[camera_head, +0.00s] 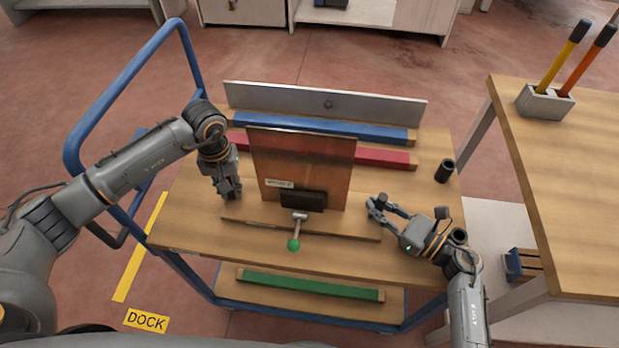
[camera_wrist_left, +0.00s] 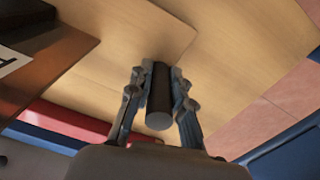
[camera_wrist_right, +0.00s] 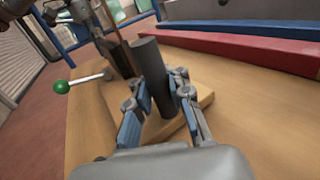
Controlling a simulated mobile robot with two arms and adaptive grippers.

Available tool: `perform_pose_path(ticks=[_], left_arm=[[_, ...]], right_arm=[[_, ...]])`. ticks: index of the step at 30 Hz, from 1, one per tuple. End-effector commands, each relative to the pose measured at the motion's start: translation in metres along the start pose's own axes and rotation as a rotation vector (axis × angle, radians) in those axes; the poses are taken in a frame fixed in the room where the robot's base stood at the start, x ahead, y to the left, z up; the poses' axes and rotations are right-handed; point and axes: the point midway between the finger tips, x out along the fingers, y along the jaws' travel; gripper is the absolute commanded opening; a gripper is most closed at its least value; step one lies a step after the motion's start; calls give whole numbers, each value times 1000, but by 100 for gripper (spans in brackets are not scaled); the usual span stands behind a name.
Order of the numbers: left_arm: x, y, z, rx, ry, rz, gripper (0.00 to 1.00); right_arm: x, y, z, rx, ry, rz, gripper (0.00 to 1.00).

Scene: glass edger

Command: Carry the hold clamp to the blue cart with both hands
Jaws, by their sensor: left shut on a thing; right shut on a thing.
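The hold clamp is a wooden base (camera_head: 350,225) with an upright brown panel (camera_head: 300,160), a black block (camera_head: 303,199) and a lever with a green ball (camera_head: 293,245). It is over the top of the blue cart (camera_head: 190,232) and appears to rest on it. My left gripper (camera_head: 230,190) is shut on a dark post (camera_wrist_left: 160,100) at the clamp's left end. My right gripper (camera_head: 376,207) is shut on a similar dark post (camera_wrist_right: 155,90) at its right end. The green ball also shows in the right wrist view (camera_wrist_right: 62,87).
Behind the clamp on the cart lie a red bar (camera_head: 385,157), a blue bar (camera_head: 330,131) and a standing grey plate (camera_head: 325,103). A black cylinder (camera_head: 445,171) stands at the cart's right. A wooden table (camera_head: 575,190) is to the right. A green bar (camera_head: 310,286) lies on the lower shelf.

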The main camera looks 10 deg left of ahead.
Motion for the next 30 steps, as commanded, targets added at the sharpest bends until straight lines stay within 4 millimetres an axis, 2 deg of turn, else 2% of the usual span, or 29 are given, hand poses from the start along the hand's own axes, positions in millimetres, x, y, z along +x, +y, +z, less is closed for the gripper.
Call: perform_pose_path(ticks=[1, 6, 7, 10, 11, 22, 30], left_arm=[[0, -9, -3, -11, 4, -19, 0], [0, -8, -3, -11, 4, -19, 0], [1, -9, -2, -11, 2, -20, 24], [1, -8, -2, -10, 3, -17, 43], [1, -7, -2, -9, 3, -16, 43], [-4, -3, -2, -3, 5, -7, 43], [-41, -6, -1, -4, 8, -6, 43]], right_arm=[[-5, -8, 1, -4, 1, -19, 0], [-5, -9, 1, -4, 2, -19, 0], [-5, -8, -1, -3, 6, -19, 18], [-5, -8, -1, -3, 5, -18, 39], [-5, -8, -1, -4, 5, -18, 42], [-4, -8, 1, -7, 4, -16, 42], [-4, -8, 2, -9, 3, -15, 42]])
